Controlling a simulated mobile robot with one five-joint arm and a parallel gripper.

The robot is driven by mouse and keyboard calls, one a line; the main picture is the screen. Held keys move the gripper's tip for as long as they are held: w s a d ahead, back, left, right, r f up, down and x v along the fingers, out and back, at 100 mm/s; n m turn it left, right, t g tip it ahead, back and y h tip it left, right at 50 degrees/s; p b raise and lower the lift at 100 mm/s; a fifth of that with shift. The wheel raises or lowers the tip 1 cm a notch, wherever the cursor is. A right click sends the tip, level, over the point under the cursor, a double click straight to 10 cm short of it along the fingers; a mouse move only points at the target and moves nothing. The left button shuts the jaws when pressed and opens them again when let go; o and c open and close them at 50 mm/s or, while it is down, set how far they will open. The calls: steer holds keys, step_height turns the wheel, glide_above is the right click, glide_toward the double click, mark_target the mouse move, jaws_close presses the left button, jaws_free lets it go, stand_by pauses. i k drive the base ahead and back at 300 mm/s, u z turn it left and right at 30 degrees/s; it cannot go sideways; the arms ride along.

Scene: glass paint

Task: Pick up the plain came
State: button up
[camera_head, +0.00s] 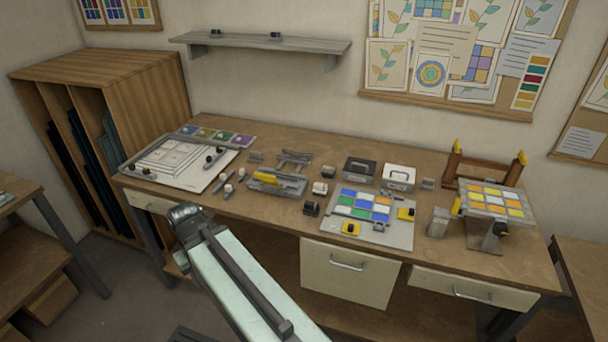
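I cannot tell for sure which piece is the plain came. Grey metal-looking pieces (295,158) lie near the back middle of the workbench. A grey tray (292,187) in front of them holds a yellow-handled tool (266,177). My pale green arm reaches up from the bottom of the view and ends in a dark joint just in front of the bench's left part. No gripper fingers show, so I cannot see whether anything is held.
The workbench (440,240) is crowded. A white pattern board (213,183) lies at left, a panel of coloured glass (345,228) at centre right, and a raised glass panel on a stand (480,212) at right. Two boxes (399,178) (359,169) stand behind. A shelf (262,43) hangs above.

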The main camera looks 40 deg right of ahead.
mark_target(290, 177)
steer(key=z, duration=0.2)
steer(key=i, duration=0.15)
steer(key=z, duration=0.8)
